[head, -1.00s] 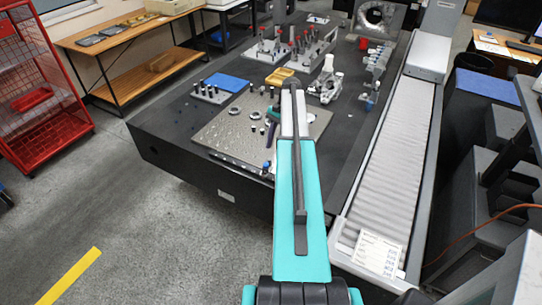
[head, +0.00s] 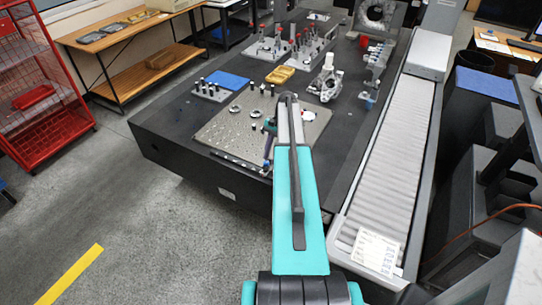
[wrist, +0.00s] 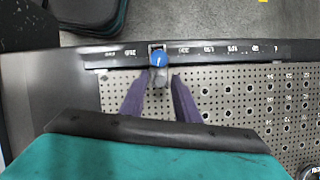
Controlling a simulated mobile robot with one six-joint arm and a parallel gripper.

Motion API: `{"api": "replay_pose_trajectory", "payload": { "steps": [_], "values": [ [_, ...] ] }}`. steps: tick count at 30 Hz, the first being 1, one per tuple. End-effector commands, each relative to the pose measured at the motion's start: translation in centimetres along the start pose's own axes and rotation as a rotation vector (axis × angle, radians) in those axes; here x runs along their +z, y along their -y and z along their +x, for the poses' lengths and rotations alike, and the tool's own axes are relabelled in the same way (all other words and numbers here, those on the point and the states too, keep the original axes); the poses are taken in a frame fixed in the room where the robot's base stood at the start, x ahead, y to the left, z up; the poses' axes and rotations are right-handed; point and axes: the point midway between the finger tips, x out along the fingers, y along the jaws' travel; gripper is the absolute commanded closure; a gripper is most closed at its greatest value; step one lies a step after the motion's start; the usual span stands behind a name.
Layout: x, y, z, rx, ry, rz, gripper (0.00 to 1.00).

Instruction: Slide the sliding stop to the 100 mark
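The sliding stop (wrist: 158,62) has a round blue knob and a grey metal body. In the wrist view it sits on a dark rail (wrist: 220,57) with white marks, left of the picture's middle. The marks appear upside down and too small to read surely; the stop covers part of the row. My gripper (wrist: 160,77) is open, with its two purple fingers pointing at the stop. The stop's grey lower end lies between or just beyond the fingertips; I cannot tell whether they touch. In the head view the rail (head: 238,162) runs along the plate's front edge, and my arm hides part of it.
A perforated plate (head: 225,135) with several pins and discs lies behind the rail. A blue pad (head: 228,81), a gold part (head: 280,75) and metal fixtures (head: 328,80) stand farther back on the dark table (head: 165,125). A grey bellows-covered guideway (head: 395,150) runs along the right.

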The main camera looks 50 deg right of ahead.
Motion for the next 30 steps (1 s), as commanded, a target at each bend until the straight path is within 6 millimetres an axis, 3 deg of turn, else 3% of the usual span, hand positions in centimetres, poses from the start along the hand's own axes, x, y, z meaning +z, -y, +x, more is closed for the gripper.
{"api": "replay_pose_trajectory", "payload": {
  "steps": [1, 5, 14, 17, 30],
  "values": [
    [0.0, 0.0, 0.0, 0.0, 0.0, 0.0, 0.81],
    [0.0, 0.0, 0.0, 0.0, 0.0, 0.001, 1.0],
    [0.0, 0.3, 0.0, 0.0, 0.0, 0.0, 1.0],
    [0.1, 1.4, 0.0, 0.0, 0.0, -0.001, 1.0],
    [1.1, 9.1, 0.4, -0.004, -0.001, 0.003, 1.0]
  ]
}}
